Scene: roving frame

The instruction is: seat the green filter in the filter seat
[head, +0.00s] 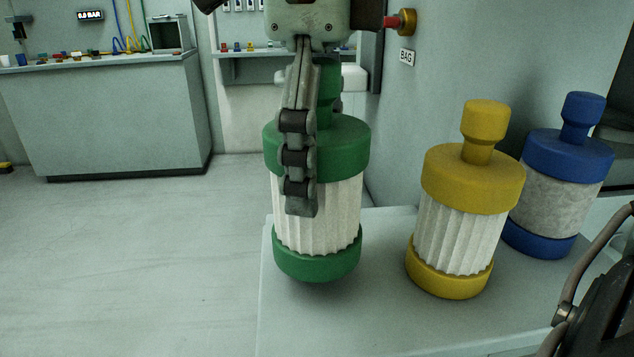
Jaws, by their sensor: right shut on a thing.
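The green filter (343,215) has green end caps, a white pleated body and a green knob on top. It is upright at the left edge of a pale table. My right gripper (301,195) comes down from above and is shut on the green filter, its near finger hanging in front of the knob, upper cap and pleats. The far finger is mostly hidden. I cannot tell whether the filter's bottom touches the table. I cannot make out the filter seat in this view. My left gripper is not in view.
A yellow filter (458,238) and a blue filter (558,195) stand on the pale table (385,320) to the right. A grey wall rises behind them. A counter (110,115) with small items stands at the back left. Open floor (140,260) lies left of the table.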

